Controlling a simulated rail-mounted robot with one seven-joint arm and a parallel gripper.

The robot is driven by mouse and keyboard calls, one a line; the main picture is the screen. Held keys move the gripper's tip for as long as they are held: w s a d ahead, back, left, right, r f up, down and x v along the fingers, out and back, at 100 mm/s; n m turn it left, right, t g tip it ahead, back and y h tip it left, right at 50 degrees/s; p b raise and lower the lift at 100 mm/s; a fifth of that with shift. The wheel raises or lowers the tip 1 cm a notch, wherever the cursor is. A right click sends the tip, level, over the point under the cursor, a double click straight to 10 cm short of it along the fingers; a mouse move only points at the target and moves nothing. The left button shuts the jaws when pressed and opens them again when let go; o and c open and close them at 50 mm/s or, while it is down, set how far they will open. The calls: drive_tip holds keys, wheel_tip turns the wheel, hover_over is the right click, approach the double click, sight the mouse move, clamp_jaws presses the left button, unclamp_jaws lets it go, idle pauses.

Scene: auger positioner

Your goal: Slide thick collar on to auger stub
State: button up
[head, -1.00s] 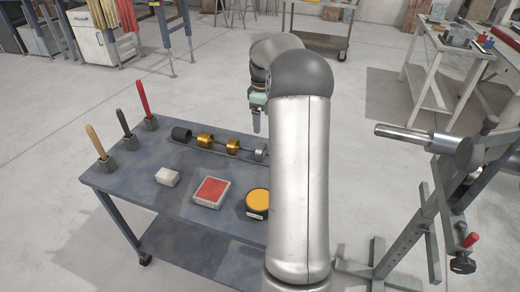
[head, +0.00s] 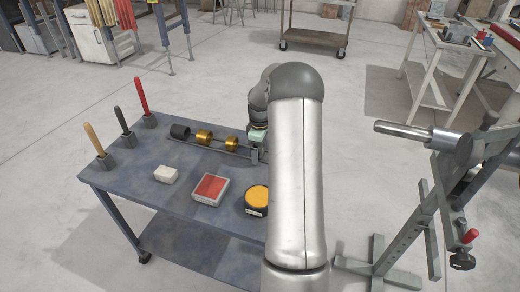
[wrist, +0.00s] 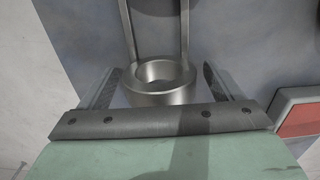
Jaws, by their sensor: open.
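The auger stub, a bare silver shaft (head: 405,131), points left from the positioner stand at the right. A row of collars sits on the rack on the table: a dark one (head: 180,131), a gold one (head: 204,137) and a second gold one (head: 231,143). A silver collar (wrist: 160,94) shows in the wrist view at the end of the rack rails. My gripper (wrist: 160,84) is open, with one finger on each side of this silver collar; contact is not clear. In the head view my arm hides the silver collar. I cannot tell which collar is the thick one.
A white block (head: 166,174), a red-topped box (head: 210,189) and a yellow-topped tin (head: 257,200) stand on the blue-grey table (head: 180,203). Several upright handled tools line its left end. Open floor lies between table and positioner stand (head: 420,215).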

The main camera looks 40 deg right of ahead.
drive_tip(key=shift+f, duration=0.25)
drive_tip(key=c, duration=1.3)
drive_tip(key=shift+r, duration=0.1)
drive_tip(key=shift+c, duration=0.7)
drive_tip(key=shift+r, duration=0.1)
